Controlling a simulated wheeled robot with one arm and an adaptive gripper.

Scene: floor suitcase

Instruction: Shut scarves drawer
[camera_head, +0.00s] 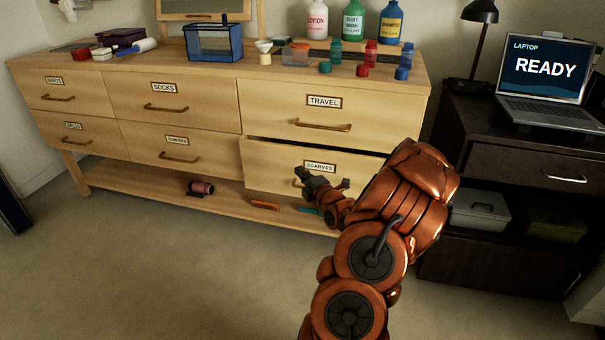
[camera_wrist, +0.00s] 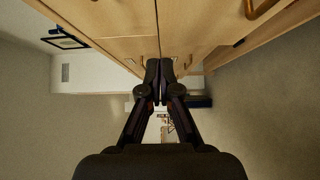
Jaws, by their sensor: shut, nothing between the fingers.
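The scarves drawer (camera_head: 275,158) is the lower right drawer of the light wood dresser. It stands slightly open, with a dark gap along its top edge. Its label reads SCARVES, and its handle is largely hidden behind my gripper. My gripper (camera_head: 304,176) is in front of the drawer's face, near the handle and just under the label. In the wrist view my gripper (camera_wrist: 160,68) has its fingertips together with nothing between them, close to the wood fronts. I cannot tell whether the fingers touch the drawer.
The travel drawer (camera_head: 290,117) above looks shut. Bottles, including a green one (camera_head: 353,20), and small containers stand on the dresser top. The lower shelf (camera_head: 140,182) holds a dark red roll (camera_head: 201,187). A dark cabinet (camera_head: 500,140) with a laptop (camera_head: 543,75) stands right. Carpet in front is clear.

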